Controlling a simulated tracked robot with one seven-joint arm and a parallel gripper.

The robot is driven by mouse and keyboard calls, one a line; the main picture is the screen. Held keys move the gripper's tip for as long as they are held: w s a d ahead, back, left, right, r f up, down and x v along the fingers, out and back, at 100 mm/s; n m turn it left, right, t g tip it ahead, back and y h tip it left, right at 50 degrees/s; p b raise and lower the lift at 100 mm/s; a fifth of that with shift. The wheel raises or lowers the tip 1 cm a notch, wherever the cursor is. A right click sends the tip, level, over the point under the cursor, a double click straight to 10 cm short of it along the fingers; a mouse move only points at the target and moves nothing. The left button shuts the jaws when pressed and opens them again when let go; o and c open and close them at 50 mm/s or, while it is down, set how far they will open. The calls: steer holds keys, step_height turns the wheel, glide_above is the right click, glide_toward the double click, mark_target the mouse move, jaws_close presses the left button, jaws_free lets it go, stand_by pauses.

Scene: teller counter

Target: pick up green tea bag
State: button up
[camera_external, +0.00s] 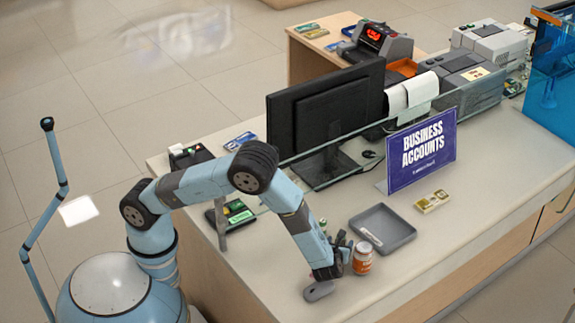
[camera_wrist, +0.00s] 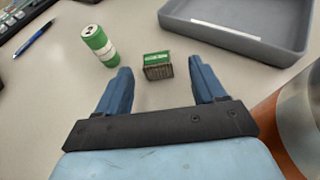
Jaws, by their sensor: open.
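A small packet with a green top and a dark, brownish lower part, which looks like the green tea bag (camera_wrist: 157,66), stands on the counter in the wrist view. It is between and slightly beyond my fingertips, with clear gaps on both sides. My gripper (camera_wrist: 160,72) is open and empty, its two blue fingers pointing toward the packet. In the external view my gripper (camera_external: 341,245) is low over the counter, beside an orange jar, and I cannot make out the packet there.
A grey tray (camera_wrist: 240,40) is at the upper right. The orange jar (camera_external: 362,258) is close on my gripper's right. A blue pen (camera_wrist: 34,39) lies left. A grey mouse-like object (camera_external: 318,290) lies near the counter edge.

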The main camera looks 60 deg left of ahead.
steer(key=x, duration=0.4)
steer(key=shift+a+r, duration=0.2)
steer(key=shift+r, duration=0.05)
steer(key=shift+c, duration=0.4)
steer(key=c, duration=1)
steer(key=shift+r, duration=0.1)
